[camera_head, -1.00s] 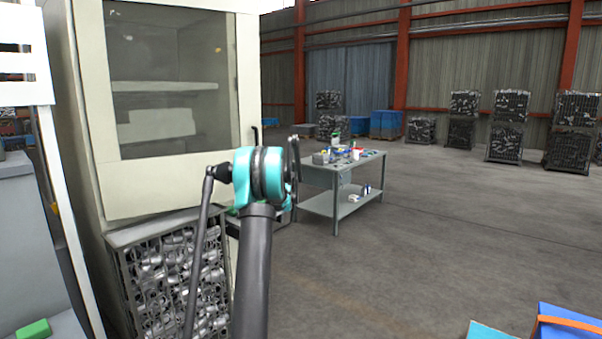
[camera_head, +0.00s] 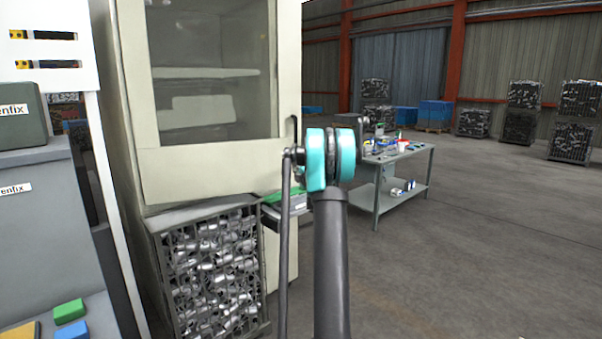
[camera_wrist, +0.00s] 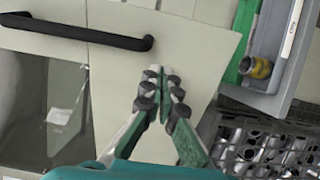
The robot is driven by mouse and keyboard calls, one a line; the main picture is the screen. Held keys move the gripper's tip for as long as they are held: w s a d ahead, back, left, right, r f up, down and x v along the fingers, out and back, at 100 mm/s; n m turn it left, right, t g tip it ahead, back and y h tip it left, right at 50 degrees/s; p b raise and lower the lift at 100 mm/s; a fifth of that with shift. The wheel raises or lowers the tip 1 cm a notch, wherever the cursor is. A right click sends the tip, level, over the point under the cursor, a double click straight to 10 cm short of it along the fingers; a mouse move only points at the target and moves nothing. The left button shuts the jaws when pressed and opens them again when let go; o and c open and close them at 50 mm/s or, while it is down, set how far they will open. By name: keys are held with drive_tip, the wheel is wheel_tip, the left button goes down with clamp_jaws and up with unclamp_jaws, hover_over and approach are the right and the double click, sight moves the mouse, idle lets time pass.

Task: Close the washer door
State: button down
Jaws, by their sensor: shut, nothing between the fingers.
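The washer door (camera_head: 215,162) is a large cream panel with a glass window on the tall cabinet at left in the head view. Its dark handle (camera_head: 294,132) is near the right edge, partly behind my arm. I cannot tell for sure how far the door stands from its frame. In the wrist view the door's cream face (camera_wrist: 118,72) fills the middle, with the black handle (camera_wrist: 85,33) at upper left. My gripper (camera_wrist: 162,74) is shut and empty, in front of the door face to the right of the handle; contact is unclear. The head view hides my gripper behind my arm.
A wire crate of metal parts (camera_head: 210,270) stands below the door. A grey cabinet (camera_head: 45,225) and white frame are at far left. A grey workbench (camera_head: 405,160) with small items stands behind my arm.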

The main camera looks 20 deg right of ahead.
sight(288, 163)
drive_tip(key=w, duration=0.7)
drive_tip(key=shift+w, duration=0.15)
